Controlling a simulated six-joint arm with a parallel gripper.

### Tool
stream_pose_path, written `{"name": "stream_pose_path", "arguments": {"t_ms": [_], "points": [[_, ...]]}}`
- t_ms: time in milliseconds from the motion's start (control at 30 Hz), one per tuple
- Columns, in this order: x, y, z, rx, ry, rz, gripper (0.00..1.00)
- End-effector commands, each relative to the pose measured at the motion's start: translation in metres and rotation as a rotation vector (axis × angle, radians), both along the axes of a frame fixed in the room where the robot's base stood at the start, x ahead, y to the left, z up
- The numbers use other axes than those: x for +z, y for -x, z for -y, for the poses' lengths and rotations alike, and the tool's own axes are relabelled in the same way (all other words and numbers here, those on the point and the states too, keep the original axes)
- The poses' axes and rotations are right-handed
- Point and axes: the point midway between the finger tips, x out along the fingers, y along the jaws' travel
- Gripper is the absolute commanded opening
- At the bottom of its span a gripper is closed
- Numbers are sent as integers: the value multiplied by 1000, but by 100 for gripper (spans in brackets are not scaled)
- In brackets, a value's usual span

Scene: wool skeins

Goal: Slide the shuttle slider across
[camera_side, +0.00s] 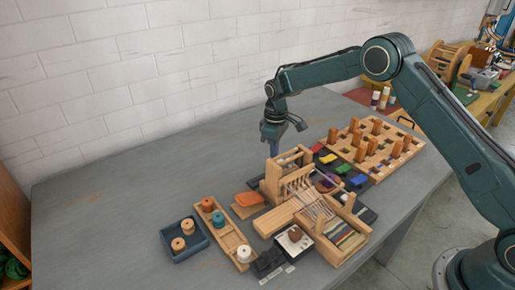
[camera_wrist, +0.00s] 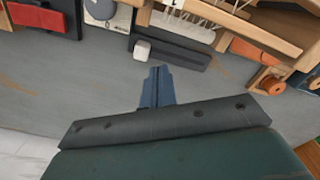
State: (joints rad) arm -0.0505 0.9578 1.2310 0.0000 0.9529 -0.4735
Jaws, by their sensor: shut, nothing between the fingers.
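In the wrist view a dark block or rail (camera_wrist: 175,52) lies beside the wooden loom, with a small white knob (camera_wrist: 142,48) at its left end. The knob looks like the slider's handle. My gripper (camera_side: 271,140) is shut and empty, pointing down behind the loom. In the wrist view its blue fingertips (camera_wrist: 157,72) appear just below the knob in the picture; whether they touch it I cannot tell.
A pegged wooden board (camera_side: 372,150) and coloured skeins stand right of the loom. An orange piece (camera_side: 249,199), a spool tray (camera_side: 222,232) and a blue tray (camera_side: 186,248) lie to its left. The grey table (camera_side: 130,180) is clear at the back left.

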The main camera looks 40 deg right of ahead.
Motion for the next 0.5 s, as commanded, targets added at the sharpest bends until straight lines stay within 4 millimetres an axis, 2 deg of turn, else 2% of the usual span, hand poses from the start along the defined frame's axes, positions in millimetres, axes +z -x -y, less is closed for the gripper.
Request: {"name": "stream_pose_path", "arguments": {"t_ms": [500], "points": [[28,0,0,0,-1,1,0]]}}
